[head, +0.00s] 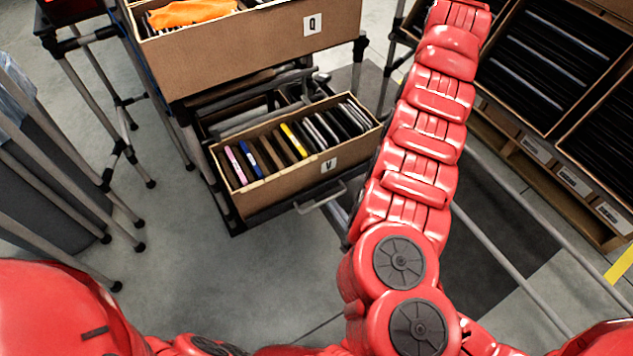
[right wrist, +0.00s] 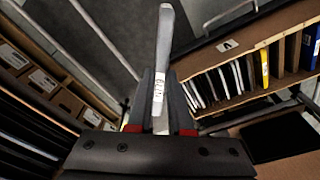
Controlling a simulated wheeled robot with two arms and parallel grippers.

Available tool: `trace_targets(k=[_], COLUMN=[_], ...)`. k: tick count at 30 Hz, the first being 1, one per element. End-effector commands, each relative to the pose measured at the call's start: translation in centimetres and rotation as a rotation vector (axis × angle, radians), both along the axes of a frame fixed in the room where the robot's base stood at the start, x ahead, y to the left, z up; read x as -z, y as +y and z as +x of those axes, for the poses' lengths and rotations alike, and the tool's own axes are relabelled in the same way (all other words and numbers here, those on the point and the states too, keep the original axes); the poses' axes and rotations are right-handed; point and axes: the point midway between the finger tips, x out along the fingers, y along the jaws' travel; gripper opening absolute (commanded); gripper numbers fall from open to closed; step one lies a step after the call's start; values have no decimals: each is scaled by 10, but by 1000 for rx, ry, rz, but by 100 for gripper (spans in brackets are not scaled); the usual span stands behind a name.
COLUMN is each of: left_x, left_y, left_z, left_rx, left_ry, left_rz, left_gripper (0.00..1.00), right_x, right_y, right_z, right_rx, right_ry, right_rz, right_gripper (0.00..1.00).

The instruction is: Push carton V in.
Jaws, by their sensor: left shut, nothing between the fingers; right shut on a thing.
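Carton V (head: 285,188) is a brown open box with a white V label, low on the rack in the head view. It holds a row of thin upright items, some pink, blue and yellow. It sits on a dark pull-out shelf with a metal handle (head: 322,197) and juts out below carton Q. In the right wrist view, carton V (right wrist: 215,58) is at the right, its label turned over. My right gripper (right wrist: 161,100) is shut on a slim grey item with a white label (right wrist: 164,45), apart from carton V. My left gripper does not show.
Carton Q (head: 260,45), with orange cloth in it, stands on the level above. Dark-filled bins (head: 545,60) with labels line the right. A grey bin (head: 40,180) among metal legs is at the left. The floor (head: 230,280) before carton V is clear.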

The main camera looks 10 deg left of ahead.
Motion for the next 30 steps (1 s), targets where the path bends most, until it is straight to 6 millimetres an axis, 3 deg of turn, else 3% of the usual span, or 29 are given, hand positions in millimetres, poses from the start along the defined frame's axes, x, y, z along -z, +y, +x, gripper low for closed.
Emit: trace_targets(k=[5,21,30], left_x=[1,0,1], left_y=[9,70,81], left_z=[14,98,112], left_rx=[-1,2,2], left_ry=[-3,-2,-1], left_rz=[-10,-7,-7], left_gripper=[0,0,0], right_x=[0,2,2], right_y=[0,0,0], right_z=[0,0,0], right_rx=[0,0,0], right_ry=[-1,-1,-1], right_rz=[0,0,0], right_gripper=[0,0,0])
